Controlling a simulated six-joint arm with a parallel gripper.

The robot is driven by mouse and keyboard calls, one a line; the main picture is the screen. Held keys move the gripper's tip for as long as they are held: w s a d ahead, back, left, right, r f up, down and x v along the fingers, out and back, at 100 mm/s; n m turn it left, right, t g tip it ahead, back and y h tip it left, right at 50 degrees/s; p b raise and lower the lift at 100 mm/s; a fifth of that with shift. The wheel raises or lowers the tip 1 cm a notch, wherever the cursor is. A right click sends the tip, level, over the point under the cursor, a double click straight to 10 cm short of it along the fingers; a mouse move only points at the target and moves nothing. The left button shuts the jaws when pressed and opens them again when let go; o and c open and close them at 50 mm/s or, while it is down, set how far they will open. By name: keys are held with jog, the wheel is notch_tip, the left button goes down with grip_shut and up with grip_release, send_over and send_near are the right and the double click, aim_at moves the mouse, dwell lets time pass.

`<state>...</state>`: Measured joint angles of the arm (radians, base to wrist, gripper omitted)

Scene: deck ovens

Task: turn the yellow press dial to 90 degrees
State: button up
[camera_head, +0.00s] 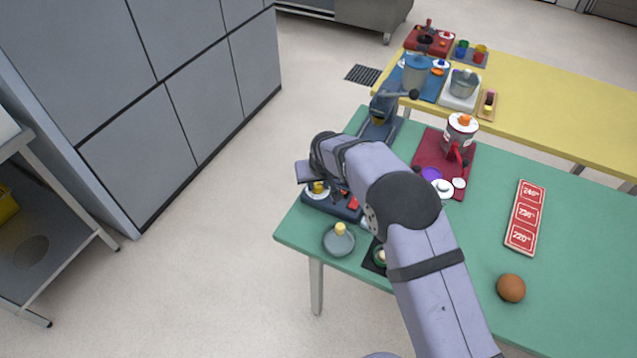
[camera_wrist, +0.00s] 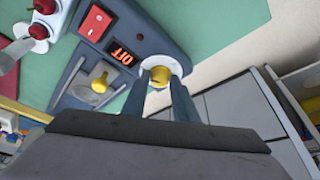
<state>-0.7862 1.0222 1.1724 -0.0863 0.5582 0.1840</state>
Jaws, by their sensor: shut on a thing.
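The yellow dial (camera_wrist: 159,76) sits on a white round plate at the corner of a blue-grey control panel (camera_wrist: 137,28). In the head view the yellow dial (camera_head: 318,187) shows at the left end of the panel, just below my wrist. My gripper (camera_wrist: 161,84) is shut on the dial, one finger on each side; the fingers hide part of it. The panel display (camera_wrist: 122,52) reads OFF, seen upside down. A red switch (camera_wrist: 95,21) is beside the display. The dial's pointer and angle cannot be made out.
A grey lid with a yellow knob (camera_head: 339,242) lies at the near left table corner. Behind the panel is a blue-grey device with a yellow part (camera_head: 378,118). A red mat (camera_head: 425,155) holds a red-and-white jar.

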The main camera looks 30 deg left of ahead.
jog(key=shift+n, duration=0.5)
jog(key=o, duration=1)
jog(key=shift+b+v, duration=1.5)
jog(key=shift+v, duration=2.15)
jog(key=shift+d, duration=0.15)
